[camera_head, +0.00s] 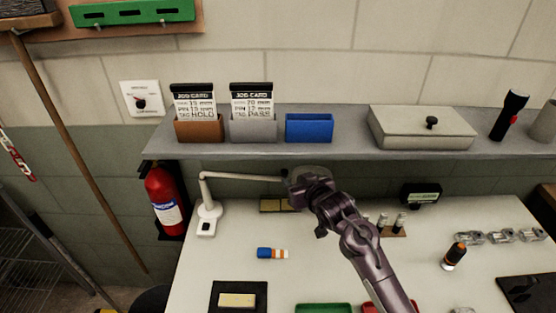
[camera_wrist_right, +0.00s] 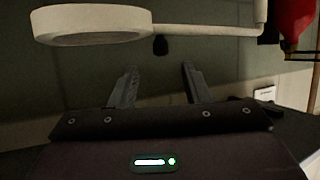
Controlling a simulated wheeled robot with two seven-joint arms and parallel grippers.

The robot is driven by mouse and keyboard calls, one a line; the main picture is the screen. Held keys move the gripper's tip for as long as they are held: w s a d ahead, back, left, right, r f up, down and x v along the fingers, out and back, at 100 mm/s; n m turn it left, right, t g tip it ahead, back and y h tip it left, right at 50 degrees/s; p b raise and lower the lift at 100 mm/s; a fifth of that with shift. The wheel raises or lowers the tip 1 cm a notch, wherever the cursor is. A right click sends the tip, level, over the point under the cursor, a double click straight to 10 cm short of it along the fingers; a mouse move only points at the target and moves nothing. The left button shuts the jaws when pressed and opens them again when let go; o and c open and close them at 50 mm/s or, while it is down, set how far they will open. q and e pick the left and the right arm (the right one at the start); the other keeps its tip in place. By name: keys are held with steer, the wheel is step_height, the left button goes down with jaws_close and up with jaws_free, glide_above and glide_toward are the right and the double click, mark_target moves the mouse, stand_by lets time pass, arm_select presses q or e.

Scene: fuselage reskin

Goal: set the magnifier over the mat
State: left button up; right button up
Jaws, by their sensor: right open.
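The magnifier (camera_head: 209,210) is a white lamp with its base at the back left of the bench and its arm reaching right. Its round head (camera_head: 322,170) is partly hidden behind my right gripper (camera_head: 297,186). In the right wrist view the white ring head (camera_wrist_right: 92,25) is at upper left, with a small dark knob (camera_wrist_right: 160,45) under the arm. My right gripper (camera_wrist_right: 160,72) is open, its fingers apart below the knob, with nothing between them. A black mat (camera_head: 219,296) with a cream block on it lies at the front left. My left gripper is out of view.
A grey shelf (camera_head: 350,148) overhangs the back of the bench. A blue and orange bottle (camera_head: 270,253) lies between magnifier and mat. Green tray (camera_head: 322,309) and red tray (camera_head: 369,308) stand at the front. A fire extinguisher (camera_head: 163,195) hangs left. Another black mat (camera_head: 530,291) is at right.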

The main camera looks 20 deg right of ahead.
mark_target(286, 173)
steer(key=x, duration=0.1)
steer(key=p+x, duration=0.1)
steer(key=x, duration=0.1)
steer(key=shift+w+a+r, duration=0.1)
steer(key=shift+w+r, duration=0.05)
steer(key=shift+w, duration=0.15)
steer(key=shift+p+x, duration=0.4)
steer(key=shift+x, duration=1.6)
steer(key=shift+s, duration=0.1)
steer(key=c, duration=0.5)
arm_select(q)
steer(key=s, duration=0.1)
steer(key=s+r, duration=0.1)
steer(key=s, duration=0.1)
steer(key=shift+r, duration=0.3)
arm_select(e)
jaws_close()
